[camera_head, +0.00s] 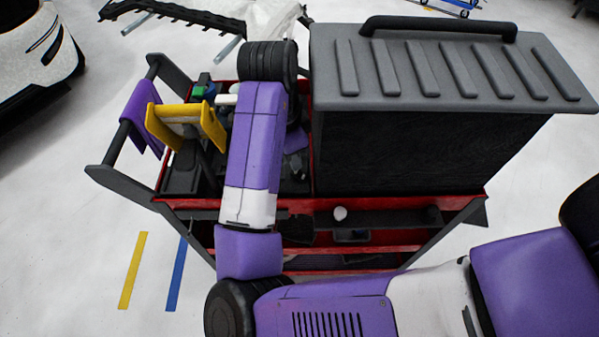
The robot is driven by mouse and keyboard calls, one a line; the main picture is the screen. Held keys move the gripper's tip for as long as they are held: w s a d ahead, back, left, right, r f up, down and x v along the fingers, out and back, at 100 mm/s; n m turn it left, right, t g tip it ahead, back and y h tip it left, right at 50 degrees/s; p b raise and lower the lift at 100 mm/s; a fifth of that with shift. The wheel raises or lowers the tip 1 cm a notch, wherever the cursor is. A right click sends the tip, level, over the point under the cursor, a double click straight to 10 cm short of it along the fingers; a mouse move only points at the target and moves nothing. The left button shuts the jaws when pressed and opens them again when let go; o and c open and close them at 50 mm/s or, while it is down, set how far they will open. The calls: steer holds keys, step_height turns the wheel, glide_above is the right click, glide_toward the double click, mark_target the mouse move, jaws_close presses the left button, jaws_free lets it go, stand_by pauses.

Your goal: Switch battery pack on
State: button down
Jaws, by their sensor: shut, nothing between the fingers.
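A large dark box with a grey ribbed lid and a black handle (430,130) stands on the right part of a red and black cart. I cannot tell for sure whether it is the battery pack. No switch can be made out on the faces that show. My purple and white arm reaches up over the left part of the cart and bends at its black wrist joint, left of the box. The wrist link beyond it is mostly behind my forearm. My gripper and its fingertips cannot be made out.
The cart's (330,203) left bay holds small dark, green and white items, partly behind my arm. A yellow piece (165,127) and a purple cloth (138,115) are at its left handle. A white vehicle (35,50) stands far left. Floor at the lower left is clear.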

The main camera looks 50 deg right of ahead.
steer(key=shift+f+b, duration=0.75)
steer(key=shift+f, duration=0.2)
stand_by(0.6)
steer(key=shift+r, duration=0.15)
step_height(320, 180, up, 7)
steer(key=p, duration=0.6)
steer(key=shift+p, duration=0.3)
stand_by(0.5)
